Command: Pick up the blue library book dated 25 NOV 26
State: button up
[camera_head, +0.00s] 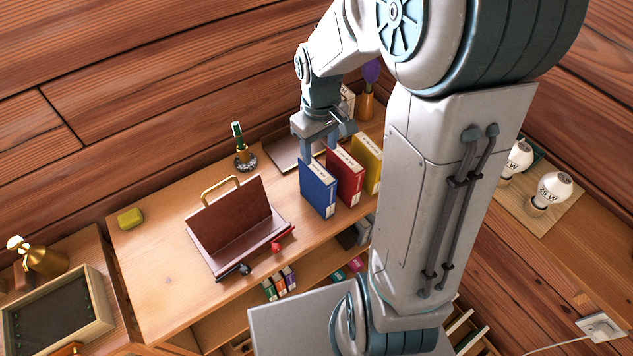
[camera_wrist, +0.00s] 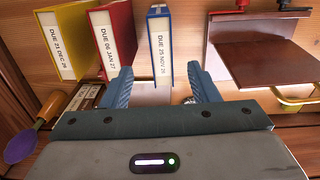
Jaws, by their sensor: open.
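The blue book (camera_head: 318,189) stands upright on the desk, at the left end of a short row with a red book (camera_head: 345,174) and a yellow book (camera_head: 368,161). In the wrist view the blue book (camera_wrist: 160,45) has a white spine label reading DUE 25 NOV 26. The red book (camera_wrist: 112,40) reads DUE 06 JAN 27 and the yellow book (camera_wrist: 65,42) DUE 23 DEC 26. My gripper (camera_wrist: 160,84) is open, with its fingers on either side of the blue book's near end in the wrist view. Whether they touch it I cannot tell.
A brown book holder (camera_head: 235,225) with a brass handle stands left of the books. Bare desk lies at the left.

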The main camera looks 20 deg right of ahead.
aim_at(317, 168)
notch_tip(317, 168, down, 3)
jog(key=shift+f, duration=0.1)
jog(key=shift+w+a+f+p, duration=0.15)
jog(key=shift+f+p, duration=0.2)
jog(key=shift+f, duration=1)
jog(key=shift+w+a+f+p, duration=0.15)
jog(key=shift+f+p, duration=0.15)
jog(key=shift+f, duration=1.05)
grip_shut()
